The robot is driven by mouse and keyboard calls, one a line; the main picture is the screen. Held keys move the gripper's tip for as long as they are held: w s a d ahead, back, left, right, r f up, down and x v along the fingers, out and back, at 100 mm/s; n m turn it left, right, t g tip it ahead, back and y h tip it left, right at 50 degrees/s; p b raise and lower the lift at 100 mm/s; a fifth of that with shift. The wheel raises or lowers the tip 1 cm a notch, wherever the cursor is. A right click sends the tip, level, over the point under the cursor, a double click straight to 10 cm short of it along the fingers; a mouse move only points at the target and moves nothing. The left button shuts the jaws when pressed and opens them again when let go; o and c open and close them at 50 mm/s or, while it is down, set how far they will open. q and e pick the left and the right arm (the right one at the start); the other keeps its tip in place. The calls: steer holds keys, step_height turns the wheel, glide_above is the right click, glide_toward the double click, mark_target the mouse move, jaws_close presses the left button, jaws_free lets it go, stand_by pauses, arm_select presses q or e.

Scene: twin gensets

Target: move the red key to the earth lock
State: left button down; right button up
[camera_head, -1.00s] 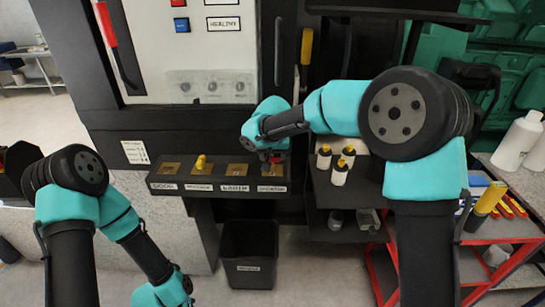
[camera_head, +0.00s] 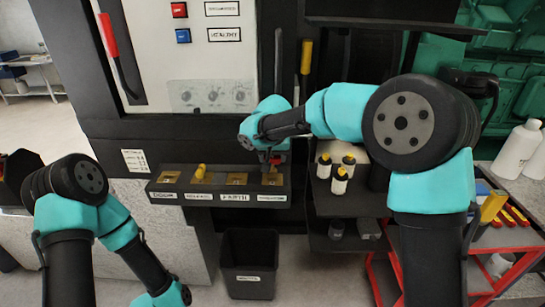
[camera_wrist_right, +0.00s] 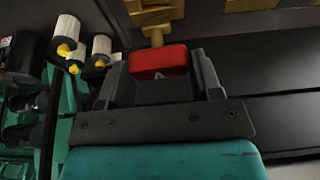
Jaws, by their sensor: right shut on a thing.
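The red key (camera_head: 276,159) is at the rightmost brass lock plate (camera_head: 272,179) of the black lock shelf. My right gripper (camera_wrist_right: 160,75) is shut on its red head, which sits between the fingers in the right wrist view (camera_wrist_right: 157,60). The key's brass shaft reaches to a brass plate (camera_wrist_right: 155,13); I cannot tell how deep it sits. The earth lock (camera_head: 237,179), labelled EARTH, is the plate just left of it and looks empty. My left arm hangs at the lower left, its gripper out of view.
A yellow key (camera_head: 200,172) stands in the second plate from the left. Yellow-topped white bottles (camera_head: 340,180) stand right of the shelf. A black bin (camera_head: 249,265) is below. The control panel (camera_head: 190,50) rises behind.

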steer(key=shift+a, duration=0.15)
steer(key=w+a, duration=0.1)
steer(key=a, duration=1)
steer(key=shift+w+a, duration=0.2)
steer(key=shift+a, duration=0.15)
stand_by(0.3)
steer(key=shift+f, duration=0.2)
steer(key=shift+f, duration=0.85)
steer(key=shift+f, duration=1.55)
stand_by(0.5)
steer(key=o, duration=1.1)
steer(key=shift+r, duration=0.1)
